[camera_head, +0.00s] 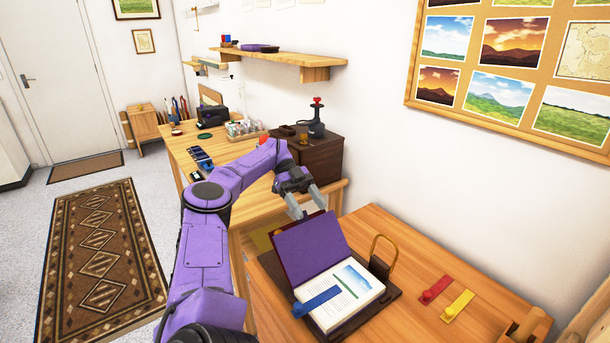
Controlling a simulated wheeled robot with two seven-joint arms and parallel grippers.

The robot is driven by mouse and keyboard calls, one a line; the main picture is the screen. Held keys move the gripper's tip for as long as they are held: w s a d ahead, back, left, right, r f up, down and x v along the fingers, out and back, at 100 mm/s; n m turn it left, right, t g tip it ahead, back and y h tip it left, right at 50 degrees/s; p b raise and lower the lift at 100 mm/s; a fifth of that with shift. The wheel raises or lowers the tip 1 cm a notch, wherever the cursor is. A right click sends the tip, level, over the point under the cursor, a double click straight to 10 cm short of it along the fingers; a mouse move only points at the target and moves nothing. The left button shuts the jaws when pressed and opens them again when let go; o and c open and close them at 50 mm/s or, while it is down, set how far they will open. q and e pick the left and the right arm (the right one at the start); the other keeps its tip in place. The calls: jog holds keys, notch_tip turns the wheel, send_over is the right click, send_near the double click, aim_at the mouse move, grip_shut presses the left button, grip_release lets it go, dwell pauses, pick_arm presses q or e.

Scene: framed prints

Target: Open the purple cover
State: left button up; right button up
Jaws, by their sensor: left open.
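The purple cover (310,245) belongs to a book on the wooden table. It stands raised and tilted at the book's far left side, with open white pages (345,290) beside it. The pages show a landscape picture and a blue strip (317,301) lies across them. My left gripper (308,205) is open just above and behind the cover's top edge. Its fingers look close to that edge, but I cannot tell if they touch. My right gripper is not in view.
The book rests on a dark board (370,314) with a brass-coloured loop (383,252) at its right. Red (435,289) and yellow (458,305) strips lie further right. A dark wooden cabinet (318,157) stands behind the gripper. The table's right part is mostly clear.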

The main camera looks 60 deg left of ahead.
pick_arm(q)
jog(key=s+d+r+b, duration=0.1)
jog(key=s+d+r, duration=0.5)
jog(key=d+r, duration=0.2)
jog(key=d, duration=0.2)
jog(key=shift+s+d+r, duration=0.15)
jog(key=shift+s+d, duration=0.15)
jog(key=shift+s, duration=0.1)
